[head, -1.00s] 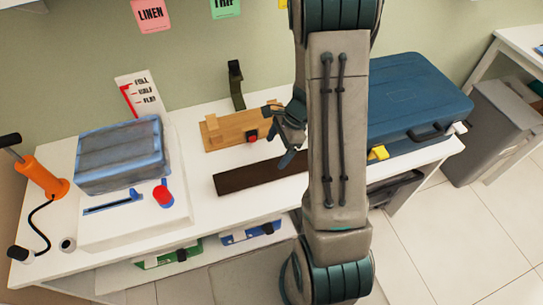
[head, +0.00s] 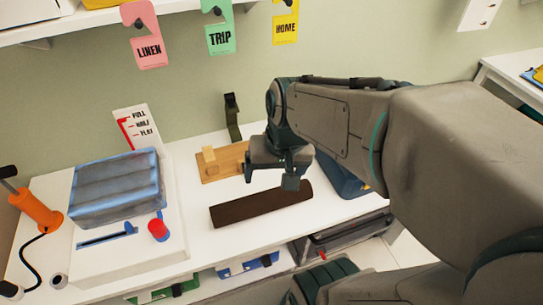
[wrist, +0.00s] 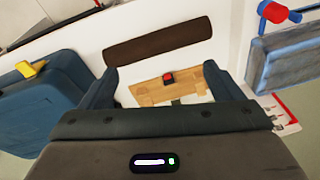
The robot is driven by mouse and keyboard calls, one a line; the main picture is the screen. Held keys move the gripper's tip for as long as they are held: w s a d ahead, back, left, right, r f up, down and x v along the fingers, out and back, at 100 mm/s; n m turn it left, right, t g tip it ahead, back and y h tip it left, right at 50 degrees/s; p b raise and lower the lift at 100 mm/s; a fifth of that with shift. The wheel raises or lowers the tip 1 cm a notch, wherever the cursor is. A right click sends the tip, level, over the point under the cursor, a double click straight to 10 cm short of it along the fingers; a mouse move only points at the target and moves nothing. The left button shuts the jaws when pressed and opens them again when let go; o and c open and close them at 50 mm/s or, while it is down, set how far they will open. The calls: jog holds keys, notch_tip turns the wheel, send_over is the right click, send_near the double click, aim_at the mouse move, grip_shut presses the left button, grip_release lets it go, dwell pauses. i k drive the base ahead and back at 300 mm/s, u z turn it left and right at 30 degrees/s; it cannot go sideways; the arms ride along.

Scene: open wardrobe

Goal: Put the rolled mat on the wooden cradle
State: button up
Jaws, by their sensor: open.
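The wooden cradle (head: 222,163) is a light wood board with raised blocks, lying at the back of the white table. My gripper (head: 270,177) is open and empty, above the table at the cradle's right end, which it hides in the head view. In the wrist view the cradle (wrist: 150,95) shows beyond and between the open fingers (wrist: 162,90), with a red-topped black piece on it. A long dark brown strip (head: 262,205) lies in front of the cradle; it also shows in the wrist view (wrist: 158,42).
A blue-grey padded bundle (head: 118,188) sits on a white unit with a red knob (head: 158,229) at left. A dark upright strap (head: 232,117) stands behind the cradle. A blue case (wrist: 45,110) lies on the table's other side.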

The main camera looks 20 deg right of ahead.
aim_at(234, 158)
jog(key=u, duration=0.05)
jog(key=k, duration=0.5)
jog(key=u, duration=1.25)
jog(key=i, duration=0.75)
jog(key=z, duration=1.9)
